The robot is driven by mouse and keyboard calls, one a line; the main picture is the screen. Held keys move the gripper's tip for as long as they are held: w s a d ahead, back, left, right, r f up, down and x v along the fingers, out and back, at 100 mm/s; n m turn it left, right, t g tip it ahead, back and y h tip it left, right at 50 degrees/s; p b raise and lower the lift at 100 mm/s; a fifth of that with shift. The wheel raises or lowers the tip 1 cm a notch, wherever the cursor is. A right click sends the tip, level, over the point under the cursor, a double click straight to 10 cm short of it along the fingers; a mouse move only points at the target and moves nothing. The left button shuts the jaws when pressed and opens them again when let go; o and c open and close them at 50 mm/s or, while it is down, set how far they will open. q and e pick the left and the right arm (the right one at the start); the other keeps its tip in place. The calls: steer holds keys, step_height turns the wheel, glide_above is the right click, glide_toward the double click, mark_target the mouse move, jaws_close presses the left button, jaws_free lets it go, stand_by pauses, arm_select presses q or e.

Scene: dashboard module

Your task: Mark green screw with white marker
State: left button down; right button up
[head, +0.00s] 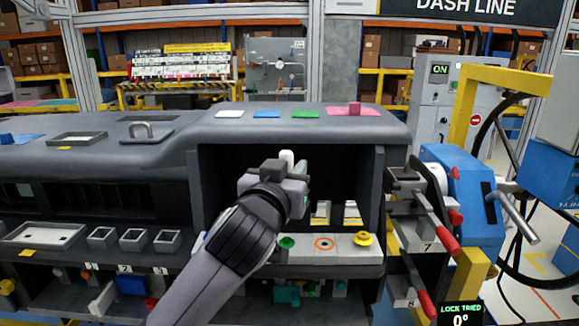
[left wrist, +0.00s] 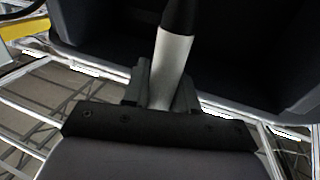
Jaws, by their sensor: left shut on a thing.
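My left gripper (head: 283,175) is shut on the white marker, in front of the open bay of the dashboard module. The marker's pale end (head: 287,157) sticks up above the jaws in the head view. In the left wrist view the white marker (left wrist: 172,62) stands between the two fingers (left wrist: 160,88), with a dark part at its far end. The green screw (head: 287,242) sits on the light ledge low in the bay, just right of my left forearm and below the gripper. The marker is apart from it. My right gripper is not in view.
Red-handled levers (head: 440,235) and a blue machine (head: 467,195) stand at the right. Coloured pads, including a green one (head: 306,114), lie on the dashboard top.

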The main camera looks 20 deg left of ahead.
arm_select(q)
steer(key=shift+f+b, duration=0.85)
steer(key=shift+f, duration=0.7)
steer(key=shift+f, duration=0.4)
stand_by(0.6)
steer(key=shift+r, duration=0.15)
step_height(320, 180, up, 5)
steer(key=p, duration=0.5)
stand_by(0.5)
